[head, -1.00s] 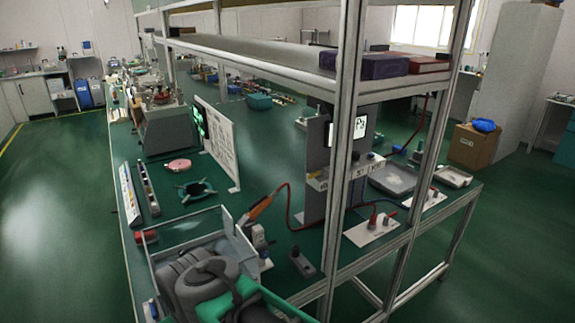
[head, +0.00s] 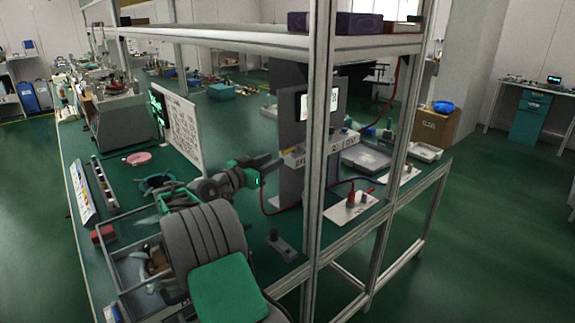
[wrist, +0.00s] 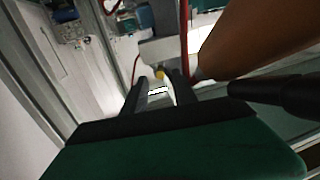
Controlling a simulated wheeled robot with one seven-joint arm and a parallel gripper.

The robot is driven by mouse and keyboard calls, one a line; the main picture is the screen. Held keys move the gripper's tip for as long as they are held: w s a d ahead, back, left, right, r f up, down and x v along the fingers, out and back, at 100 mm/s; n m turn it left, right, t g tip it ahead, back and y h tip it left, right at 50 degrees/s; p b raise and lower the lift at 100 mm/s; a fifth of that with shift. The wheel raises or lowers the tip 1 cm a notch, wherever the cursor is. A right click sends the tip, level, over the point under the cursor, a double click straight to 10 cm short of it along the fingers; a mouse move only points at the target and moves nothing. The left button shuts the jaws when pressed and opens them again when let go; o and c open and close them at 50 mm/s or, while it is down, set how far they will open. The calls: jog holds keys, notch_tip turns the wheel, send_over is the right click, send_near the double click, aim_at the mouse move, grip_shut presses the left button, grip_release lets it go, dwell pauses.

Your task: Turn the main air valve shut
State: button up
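I cannot tell for certain which fitting is the main air valve. A pale labelled bracket (head: 306,157) sits on the grey upright panel, and my gripper (head: 281,162) points at its left end in the head view. In the wrist view my gripper (wrist: 159,91) has its two dark fingers apart. A small yellow part (wrist: 160,74) shows just beyond and between the fingertips, with a pale piece below it. Whether the fingers touch anything is unclear. A white plate with red fittings (head: 351,205) lies on the bench right of the panel.
A shelf post (head: 320,130) stands close right of my gripper, under the upper shelf (head: 250,40). A red hose hangs near the panel. A large brown surface (wrist: 260,35) fills the wrist view's upper right.

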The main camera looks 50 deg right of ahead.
aim_at(288, 151)
jog(key=d, duration=0.2)
jog(key=d+p, duration=0.1)
jog(key=d, duration=0.5)
jog(key=shift+s+r, duration=0.25)
jog(key=shift+r, duration=0.1)
jog(key=shift+c, duration=0.2)
grip_shut()
